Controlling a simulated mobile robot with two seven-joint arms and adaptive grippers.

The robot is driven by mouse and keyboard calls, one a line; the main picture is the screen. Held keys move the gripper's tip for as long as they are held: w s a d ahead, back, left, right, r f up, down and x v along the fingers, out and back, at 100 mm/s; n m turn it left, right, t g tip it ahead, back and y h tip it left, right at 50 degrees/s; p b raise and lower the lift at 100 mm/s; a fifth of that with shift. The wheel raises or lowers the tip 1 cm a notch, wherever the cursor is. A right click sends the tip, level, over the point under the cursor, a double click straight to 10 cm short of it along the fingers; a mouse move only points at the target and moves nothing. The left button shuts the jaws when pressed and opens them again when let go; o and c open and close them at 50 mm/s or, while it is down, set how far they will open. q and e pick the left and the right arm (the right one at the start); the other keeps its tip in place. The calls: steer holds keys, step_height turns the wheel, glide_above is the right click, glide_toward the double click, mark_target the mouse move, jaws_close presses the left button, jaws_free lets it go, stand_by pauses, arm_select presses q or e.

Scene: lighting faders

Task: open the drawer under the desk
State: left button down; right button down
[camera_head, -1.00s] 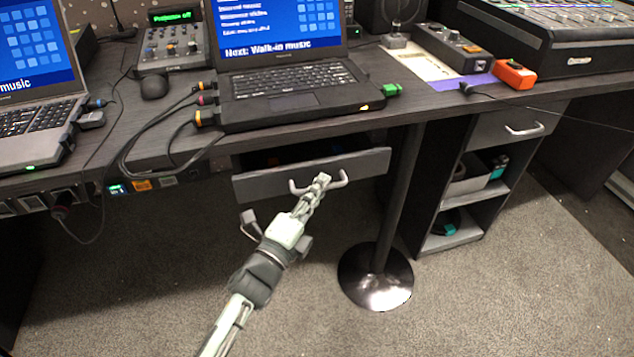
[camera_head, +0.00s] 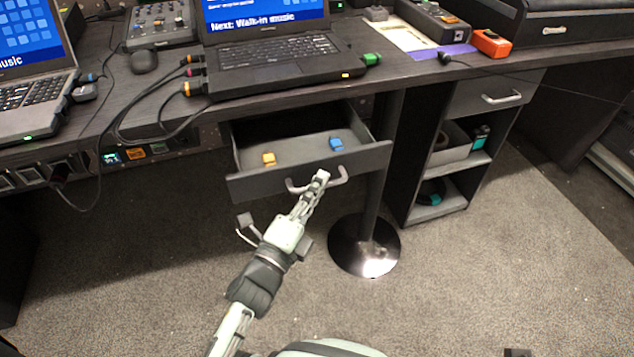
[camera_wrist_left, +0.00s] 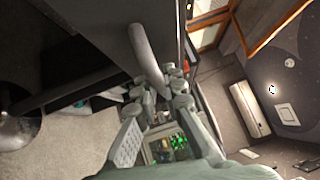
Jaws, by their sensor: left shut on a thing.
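The grey drawer (camera_head: 247,187) under the desk (camera_head: 300,95) stands pulled out, with its inside showing. A yellow-orange block (camera_head: 268,159) and a blue block (camera_head: 336,144) lie in it. Its bar handle (camera_head: 297,188) is on the front panel. My left gripper (camera_head: 321,178) is shut on the handle near its right part. The left wrist view shows the handle bar (camera_wrist_left: 147,55) running down to the fingers of my left gripper (camera_wrist_left: 158,100). My right gripper is not in view.
A black laptop (camera_head: 280,60) with cables stands on the desk above the drawer. A post with a round base (camera_head: 365,250) stands right of the drawer. A shelf unit (camera_head: 450,165) is further right. Carpeted floor is clear in front.

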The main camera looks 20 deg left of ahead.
arm_select(q)
steer(key=c, duration=1.9)
jaws_free()
steer(key=v, duration=1.2)
steer(key=shift+f, duration=0.1)
